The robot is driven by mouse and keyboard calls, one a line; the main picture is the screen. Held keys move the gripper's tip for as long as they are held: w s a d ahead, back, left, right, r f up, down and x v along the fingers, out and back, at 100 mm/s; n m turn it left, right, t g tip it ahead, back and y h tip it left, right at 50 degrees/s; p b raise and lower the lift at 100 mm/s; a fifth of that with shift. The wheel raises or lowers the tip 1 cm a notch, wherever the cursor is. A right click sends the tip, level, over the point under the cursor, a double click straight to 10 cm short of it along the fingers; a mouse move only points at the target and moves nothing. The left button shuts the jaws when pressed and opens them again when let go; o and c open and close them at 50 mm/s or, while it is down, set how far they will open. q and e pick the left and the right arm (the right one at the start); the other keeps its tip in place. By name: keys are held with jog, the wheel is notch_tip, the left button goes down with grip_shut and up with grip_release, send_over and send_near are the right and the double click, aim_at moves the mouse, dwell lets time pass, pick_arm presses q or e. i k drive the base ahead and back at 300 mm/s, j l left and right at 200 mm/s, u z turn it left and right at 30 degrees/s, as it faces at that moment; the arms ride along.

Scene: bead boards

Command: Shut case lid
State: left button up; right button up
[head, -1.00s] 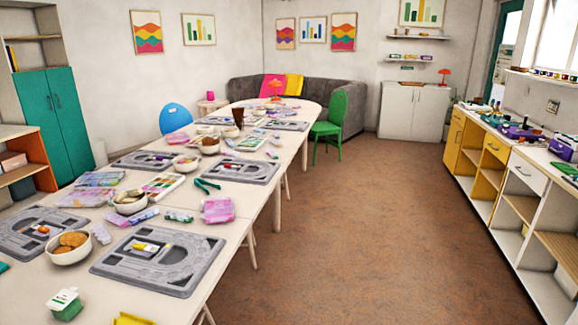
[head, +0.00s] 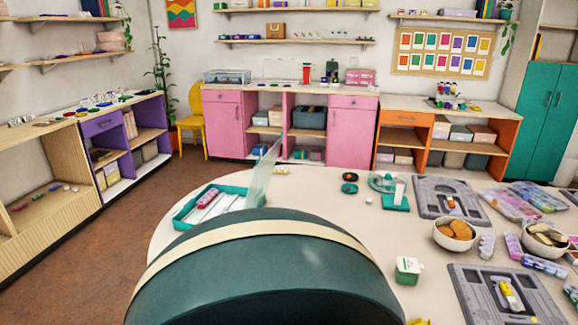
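A teal case (head: 184,212) lies at the left end of the table, with a clear lid (head: 264,172) standing up steeply along its right side, so the case is open. White and reddish contents show inside it. The near right part of the case is hidden behind a large dark rounded shape in front. Neither of my grippers shows in the head view.
The dark teal shape with a cream band (head: 265,235) fills the bottom centre; I cannot tell what it is. The white table (head: 330,205) holds a grey board (head: 423,199), a bowl of biscuits (head: 454,245) and a green-and-white tub (head: 408,268). Open floor (head: 95,250) lies left.

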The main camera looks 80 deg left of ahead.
aim_at(263, 173)
jog(key=u, duration=2.75)
jog(key=l+z, duration=0.35)
jog(key=i+l+z, duration=0.15)
jog(key=l+z, duration=0.15)
